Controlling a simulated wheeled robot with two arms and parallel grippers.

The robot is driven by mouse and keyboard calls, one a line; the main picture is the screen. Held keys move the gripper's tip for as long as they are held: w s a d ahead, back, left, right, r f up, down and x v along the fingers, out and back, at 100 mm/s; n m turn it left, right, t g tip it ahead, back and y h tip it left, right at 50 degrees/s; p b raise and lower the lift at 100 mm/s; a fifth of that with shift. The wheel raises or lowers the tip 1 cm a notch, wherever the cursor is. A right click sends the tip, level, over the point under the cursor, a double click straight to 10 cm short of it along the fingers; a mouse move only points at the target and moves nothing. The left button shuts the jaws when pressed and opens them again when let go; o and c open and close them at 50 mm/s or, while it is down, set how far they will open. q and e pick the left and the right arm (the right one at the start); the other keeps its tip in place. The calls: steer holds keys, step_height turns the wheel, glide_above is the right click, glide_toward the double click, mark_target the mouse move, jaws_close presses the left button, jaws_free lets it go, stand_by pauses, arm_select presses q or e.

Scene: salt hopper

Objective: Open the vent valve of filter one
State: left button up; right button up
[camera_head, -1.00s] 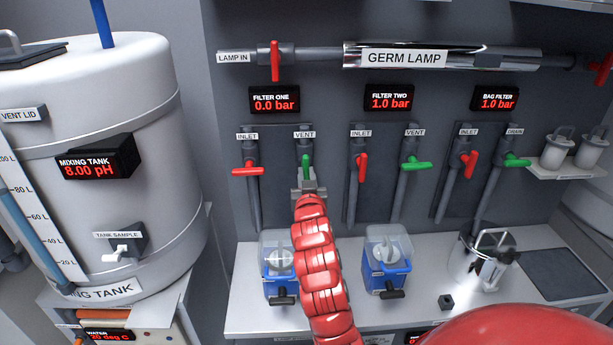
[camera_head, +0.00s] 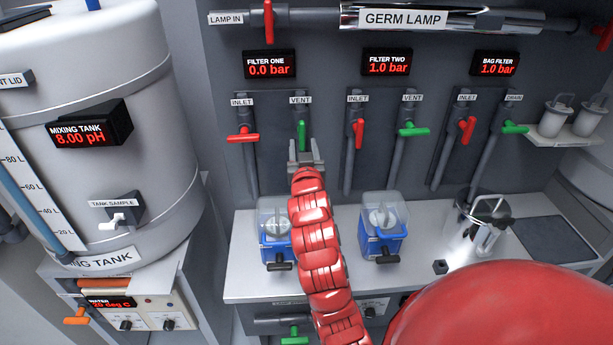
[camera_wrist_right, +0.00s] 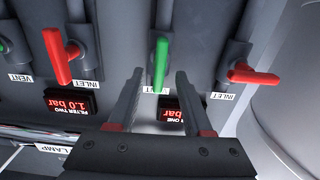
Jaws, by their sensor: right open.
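The filter one vent valve has a green handle (camera_head: 301,135) hanging upright along its pipe, under the VENT label (camera_head: 301,100). My right gripper (camera_head: 306,148) is open just in front of and below the handle. In the right wrist view, which is upside down, the handle (camera_wrist_right: 159,62) shows ahead of the two open fingers (camera_wrist_right: 160,76); its free end appears between the tips, with no visible contact. The filter one display (camera_head: 269,66) reads 0.0 bar. My left gripper is out of view.
The red filter one inlet handle (camera_head: 243,136) lies crosswise just left. The filter two red inlet handle (camera_head: 358,134) and green vent handle (camera_head: 413,130) are to the right. Blue-based units (camera_head: 384,240) stand on the bench below. The mixing tank (camera_head: 110,190) is at left.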

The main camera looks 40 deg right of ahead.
steer(key=p+v, duration=1.3)
steer(key=v, duration=0.1)
steer(key=shift+s+a, duration=0.2)
steer(key=shift+s, duration=0.05)
steer(key=shift+f, duration=0.1)
